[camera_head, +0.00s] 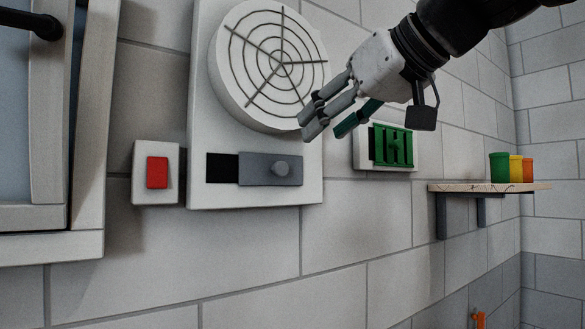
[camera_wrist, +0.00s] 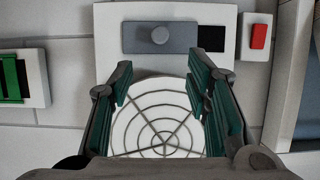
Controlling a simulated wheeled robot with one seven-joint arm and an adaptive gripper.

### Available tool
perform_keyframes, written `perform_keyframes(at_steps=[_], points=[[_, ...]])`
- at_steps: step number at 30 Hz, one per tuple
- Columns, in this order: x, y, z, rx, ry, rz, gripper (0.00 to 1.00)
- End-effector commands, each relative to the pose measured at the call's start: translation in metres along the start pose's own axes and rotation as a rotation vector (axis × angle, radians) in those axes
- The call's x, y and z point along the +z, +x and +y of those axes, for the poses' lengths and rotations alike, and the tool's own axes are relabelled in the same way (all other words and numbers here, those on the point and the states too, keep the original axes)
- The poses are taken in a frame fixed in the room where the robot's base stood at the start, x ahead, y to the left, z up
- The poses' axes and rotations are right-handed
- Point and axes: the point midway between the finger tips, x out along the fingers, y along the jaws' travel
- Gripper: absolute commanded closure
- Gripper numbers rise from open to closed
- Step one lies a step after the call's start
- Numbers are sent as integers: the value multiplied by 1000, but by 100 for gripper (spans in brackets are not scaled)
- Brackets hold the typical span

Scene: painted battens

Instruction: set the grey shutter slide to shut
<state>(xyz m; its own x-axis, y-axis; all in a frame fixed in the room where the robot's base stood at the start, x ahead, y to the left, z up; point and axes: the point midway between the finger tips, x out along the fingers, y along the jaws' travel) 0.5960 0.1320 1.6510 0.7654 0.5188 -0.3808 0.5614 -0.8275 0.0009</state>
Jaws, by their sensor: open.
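The grey shutter slide (camera_head: 256,171) sits low on a white wall panel under a round fan grille (camera_head: 268,64), at the right of its track. Its round knob (camera_head: 281,169) sticks out. A black opening (camera_head: 222,167) shows uncovered to its left. The wrist view is turned over: the slide (camera_wrist: 180,38) is at the top, with the opening (camera_wrist: 211,42) to its right. My gripper (camera_head: 326,124) is open and empty, above and to the right of the knob in the head view, in front of the grille's lower right edge. It touches neither slide nor knob.
A red switch (camera_head: 157,172) on a white box is left of the panel. A green vent (camera_head: 393,146) is on the wall to the right. Farther right, a shelf (camera_head: 455,188) holds green, yellow and orange cups. A framed window (camera_head: 85,130) is at far left.

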Motion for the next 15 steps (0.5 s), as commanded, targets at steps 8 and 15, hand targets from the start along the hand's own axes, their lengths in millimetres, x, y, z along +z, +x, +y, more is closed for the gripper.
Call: perform_keyframes(at_steps=[8, 15], points=[[1, 40, 0, -1, 3, -6, 56], [2, 87, 0, 0, 3, -6, 56]])
